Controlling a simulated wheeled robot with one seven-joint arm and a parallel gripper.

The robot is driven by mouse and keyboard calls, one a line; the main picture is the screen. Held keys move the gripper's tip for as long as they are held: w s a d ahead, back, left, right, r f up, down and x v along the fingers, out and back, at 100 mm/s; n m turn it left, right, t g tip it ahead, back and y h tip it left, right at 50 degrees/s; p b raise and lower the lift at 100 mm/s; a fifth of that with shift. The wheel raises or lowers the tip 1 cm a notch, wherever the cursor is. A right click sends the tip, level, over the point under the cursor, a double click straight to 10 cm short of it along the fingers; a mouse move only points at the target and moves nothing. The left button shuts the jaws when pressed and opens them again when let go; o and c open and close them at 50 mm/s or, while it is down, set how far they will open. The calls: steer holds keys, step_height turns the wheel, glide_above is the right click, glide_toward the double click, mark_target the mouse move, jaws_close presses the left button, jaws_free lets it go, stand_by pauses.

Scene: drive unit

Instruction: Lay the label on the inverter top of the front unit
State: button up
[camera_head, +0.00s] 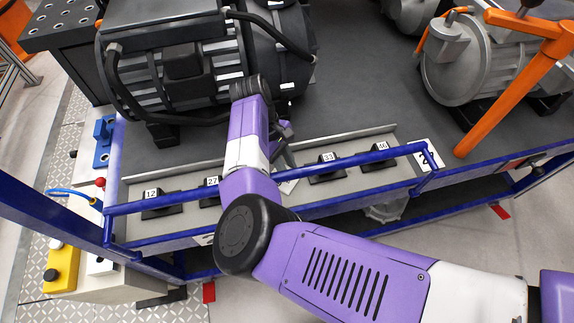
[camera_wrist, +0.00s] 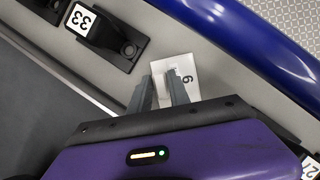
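A white label card (camera_wrist: 186,68) with a black digit, seen turned, lies in the grey tray in the wrist view. Its white edge also shows in the head view (camera_head: 287,187), beside my gripper (camera_head: 284,150). In the wrist view my gripper's (camera_wrist: 160,80) two grey fingers are apart, their tips over the card's near part. I cannot tell whether they touch it. The large front drive unit (camera_head: 185,65) stands on the dark deck at upper left in the head view. Its flat grey top (camera_head: 150,10) is partly cut off by the frame's upper edge.
The tray (camera_head: 330,205) holds black blocks numbered 12 (camera_head: 160,204), 27, 33 (camera_head: 326,170) and 46 (camera_head: 380,156). A blue rail (camera_head: 345,160) runs along its front. Another unit (camera_head: 465,60) and an orange bar (camera_head: 505,95) stand at right. Bare deck (camera_head: 365,75) lies between the units.

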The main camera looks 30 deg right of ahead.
steer(key=shift+o, duration=1.1)
steer(key=shift+r, duration=0.15)
steer(key=shift+r+p, duration=0.25)
steer(key=shift+p, duration=0.15)
steer(key=b+v, duration=0.4)
steer(key=v, duration=0.7)
steer(key=shift+w+r, duration=0.2)
steer(key=shift+r, duration=0.1)
